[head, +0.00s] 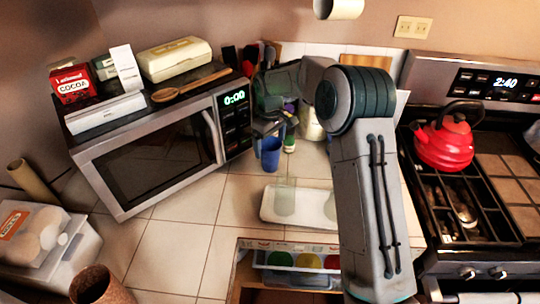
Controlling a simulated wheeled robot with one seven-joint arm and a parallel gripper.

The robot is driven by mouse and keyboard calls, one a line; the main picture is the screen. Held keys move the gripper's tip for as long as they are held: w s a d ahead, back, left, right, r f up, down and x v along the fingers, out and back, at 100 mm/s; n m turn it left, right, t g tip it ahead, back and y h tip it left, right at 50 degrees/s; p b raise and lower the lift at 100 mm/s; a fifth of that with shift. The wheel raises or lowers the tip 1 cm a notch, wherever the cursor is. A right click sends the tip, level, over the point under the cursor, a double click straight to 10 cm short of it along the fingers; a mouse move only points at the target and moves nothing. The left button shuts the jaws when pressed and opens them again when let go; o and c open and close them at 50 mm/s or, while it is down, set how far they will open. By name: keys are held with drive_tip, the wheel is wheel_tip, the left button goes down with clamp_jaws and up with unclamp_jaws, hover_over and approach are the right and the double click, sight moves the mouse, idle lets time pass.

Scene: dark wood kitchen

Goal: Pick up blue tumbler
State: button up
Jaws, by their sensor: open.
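The blue tumbler (270,154) stands upright on the tiled counter, just right of the microwave's front corner. My gripper (268,130) is directly above it, near its rim. The jaws look open, but the fingers are small and dark here, and I cannot tell whether they touch the tumbler or straddle its rim. My arm comes in from the lower right and hides part of the counter behind it.
The microwave (160,165) stands close on the left with items on top. A white tray (315,208) with a clear glass (285,197) is in front. A small green bottle (289,143) is close beside the tumbler. An open drawer (290,262) lies below; a red kettle (446,140) sits on the stove.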

sight(270, 148)
wheel_tip(270, 148, down, 3)
drive_tip(key=shift+f+p, duration=0.15)
drive_tip(key=shift+p, duration=0.2)
drive_tip(key=c, duration=1.1)
drive_tip(key=shift+o, duration=0.2)
